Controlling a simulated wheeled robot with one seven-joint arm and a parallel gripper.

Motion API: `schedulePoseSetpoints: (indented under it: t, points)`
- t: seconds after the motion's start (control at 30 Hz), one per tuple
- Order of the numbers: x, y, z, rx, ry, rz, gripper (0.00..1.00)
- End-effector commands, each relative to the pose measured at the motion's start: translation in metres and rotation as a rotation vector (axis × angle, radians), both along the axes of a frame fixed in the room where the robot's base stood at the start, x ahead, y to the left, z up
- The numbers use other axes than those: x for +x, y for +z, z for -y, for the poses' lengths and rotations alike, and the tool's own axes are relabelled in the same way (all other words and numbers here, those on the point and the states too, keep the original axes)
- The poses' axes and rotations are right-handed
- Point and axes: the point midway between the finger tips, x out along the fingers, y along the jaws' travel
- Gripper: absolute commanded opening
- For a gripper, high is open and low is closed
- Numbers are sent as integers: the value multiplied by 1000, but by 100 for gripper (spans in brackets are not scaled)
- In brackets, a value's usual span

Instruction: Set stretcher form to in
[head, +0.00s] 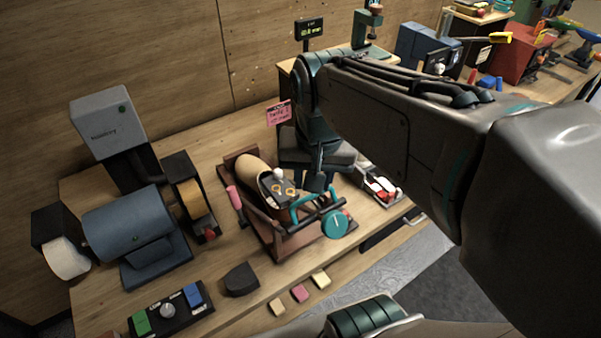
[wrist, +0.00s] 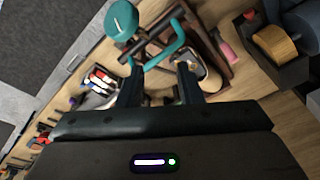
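A brown wooden stretcher stand (head: 276,241) sits on the workbench, with a rounded tan form (head: 251,171) at its back. In front of the tan form is a dark piece with orange rings (head: 280,188). A teal bent handle (head: 297,208) and a round teal knob (head: 335,223) are at the stand's right side. My gripper (head: 318,184) is just above and behind the handle. In the wrist view, my gripper's two fingers (wrist: 159,72) are apart, with the teal handle (wrist: 172,50) just beyond them. Contact cannot be told. My wrist partly hides the stand's far side.
A blue-grey grinder (head: 125,225) with wheels stands at left. A dark block (head: 241,279) and small coloured blocks (head: 300,293) lie in front. A tray of red and white items (head: 380,187) is at right. A control box (head: 168,310) is at front left.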

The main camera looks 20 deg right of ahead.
Motion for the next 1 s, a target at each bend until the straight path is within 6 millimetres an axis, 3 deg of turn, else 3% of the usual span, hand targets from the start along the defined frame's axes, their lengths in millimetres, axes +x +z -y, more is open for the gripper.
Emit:
schedulePoseSetpoints:
  t: [0.3,0.57,0.77,1.0]
  points:
    - [45,48,3,14,-637,-223,33]
    - [62,66,5,-27,-934,-300,33]
    - [62,58,5,-34,-969,-309,33]
    - [53,18,7,-36,-966,-312,33]
